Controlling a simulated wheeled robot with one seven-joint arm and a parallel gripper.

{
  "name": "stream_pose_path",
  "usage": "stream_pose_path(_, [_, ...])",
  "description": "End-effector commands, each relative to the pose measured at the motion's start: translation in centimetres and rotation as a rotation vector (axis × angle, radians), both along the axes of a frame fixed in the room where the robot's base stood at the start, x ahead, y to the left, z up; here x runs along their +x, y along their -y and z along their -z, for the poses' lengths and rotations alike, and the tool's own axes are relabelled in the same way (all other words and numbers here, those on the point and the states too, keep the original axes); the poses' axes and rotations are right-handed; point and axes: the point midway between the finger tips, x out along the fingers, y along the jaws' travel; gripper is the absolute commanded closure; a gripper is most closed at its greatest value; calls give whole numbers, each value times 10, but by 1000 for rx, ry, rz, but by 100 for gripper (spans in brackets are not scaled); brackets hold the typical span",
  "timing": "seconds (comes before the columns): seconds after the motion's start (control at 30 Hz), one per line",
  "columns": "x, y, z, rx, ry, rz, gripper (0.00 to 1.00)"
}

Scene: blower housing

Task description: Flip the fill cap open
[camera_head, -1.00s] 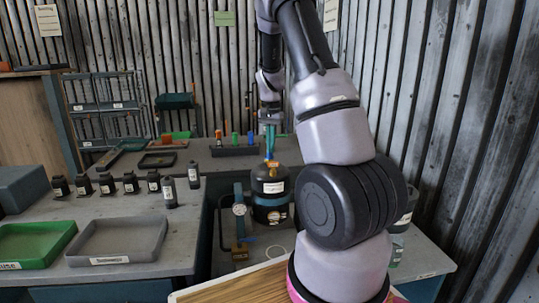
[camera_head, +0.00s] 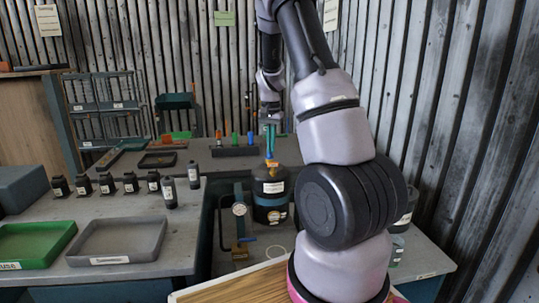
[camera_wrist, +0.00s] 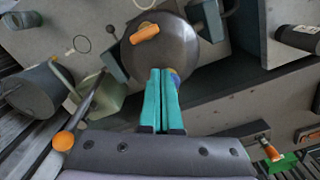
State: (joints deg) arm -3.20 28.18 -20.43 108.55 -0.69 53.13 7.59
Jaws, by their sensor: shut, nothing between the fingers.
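A dark round canister (camera_head: 271,187) with white labels stands upright in the recess of the bench. An orange piece, perhaps the fill cap or its lever, sits on its top; in the wrist view this orange piece (camera_wrist: 145,33) lies toward the far side of the dark round lid (camera_wrist: 160,48). My gripper (camera_head: 270,153) points down over the canister's top. In the wrist view my gripper (camera_wrist: 161,72) has its two teal fingers together and empty, over the lid's near edge, apart from the orange piece. A blue and yellow part (camera_wrist: 174,76) shows partly hidden behind the fingertips.
A gauge on a stand (camera_head: 239,209) is left of the canister. Small black bottles (camera_head: 107,184), a grey tray (camera_head: 118,240) and a green tray (camera_head: 36,243) occupy the left bench. A dark rack with coloured pieces (camera_head: 235,151) is behind.

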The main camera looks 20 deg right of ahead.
Motion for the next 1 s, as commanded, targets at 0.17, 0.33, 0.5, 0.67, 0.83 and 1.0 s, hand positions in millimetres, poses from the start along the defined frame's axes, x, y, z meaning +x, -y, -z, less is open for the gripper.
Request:
stream_pose_path(0.17, [0,0,0,0,0,0,100])
stream_pose_path(0.33, [0,0,0,0,0,0,100])
stream_pose_path(0.5, [0,0,2,1,-1,0,100])
stream_pose_path(0.67, [0,0,7,0,-1,-1,100])
stream_pose_path(0.83, [0,0,14,0,-1,0,100])
stream_pose_path(1.0, [0,0,21,0,0,0,100])
